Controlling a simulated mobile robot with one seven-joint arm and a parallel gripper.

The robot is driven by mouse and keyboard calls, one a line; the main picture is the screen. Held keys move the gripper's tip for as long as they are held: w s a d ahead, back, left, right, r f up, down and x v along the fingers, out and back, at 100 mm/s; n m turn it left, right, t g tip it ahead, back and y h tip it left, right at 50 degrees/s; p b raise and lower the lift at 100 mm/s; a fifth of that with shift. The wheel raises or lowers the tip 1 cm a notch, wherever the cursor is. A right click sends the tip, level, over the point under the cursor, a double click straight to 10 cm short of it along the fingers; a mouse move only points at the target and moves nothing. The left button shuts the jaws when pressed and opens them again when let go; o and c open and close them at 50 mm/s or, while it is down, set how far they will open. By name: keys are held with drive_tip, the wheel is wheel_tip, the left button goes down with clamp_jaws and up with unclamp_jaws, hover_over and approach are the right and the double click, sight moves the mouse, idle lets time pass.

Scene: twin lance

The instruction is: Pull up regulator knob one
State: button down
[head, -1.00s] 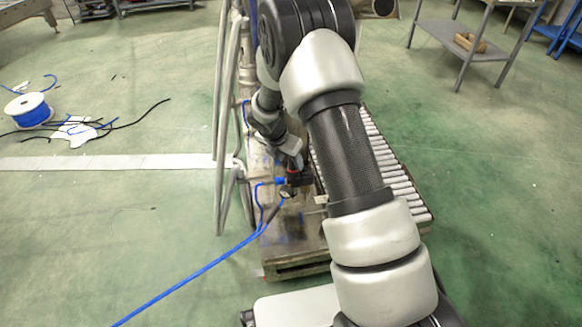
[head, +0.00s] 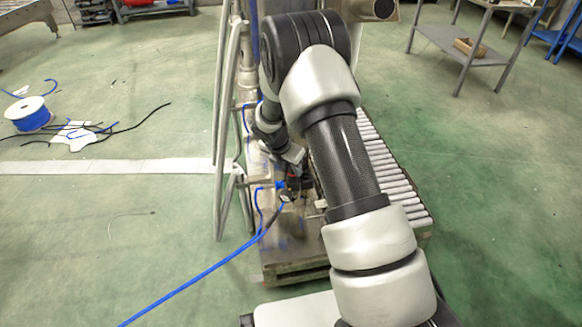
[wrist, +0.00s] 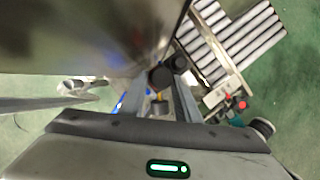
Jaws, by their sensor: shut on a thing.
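The regulator fitting (head: 297,183), dark with blue hose ends on its left, sits on the bench side in the head view, partly hidden by my wrist. My gripper (wrist: 160,84) shows in the wrist view with its two grey fingers closed in around a dark round knob (wrist: 160,77). The fingers hold it from both sides. A second dark round part (wrist: 180,62) is just beyond, to the upper right. In the head view my gripper is mostly hidden behind my own wrist, above the fitting. I cannot read any marking on the knob.
A roller conveyor (head: 385,165) lies right of the fitting. A metal tube frame (head: 225,130) stands to its left. A blue hose (head: 195,278) runs to the lower left over the floor. A red and teal part (wrist: 238,104) shows at right in the wrist view.

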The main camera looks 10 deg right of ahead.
drive_tip(key=shift+r+p, duration=0.7)
drive_tip(key=shift+p, duration=0.05)
drive_tip(key=shift+f, duration=0.15)
drive_tip(key=c, duration=1.3)
unclamp_jaws()
drive_tip(key=shift+r, duration=0.2)
drive_tip(key=p+v, duration=0.5)
drive_tip(key=v, duration=1.2)
drive_tip(key=shift+s+a+r, duration=0.1)
drive_tip(key=shift+r, duration=0.05)
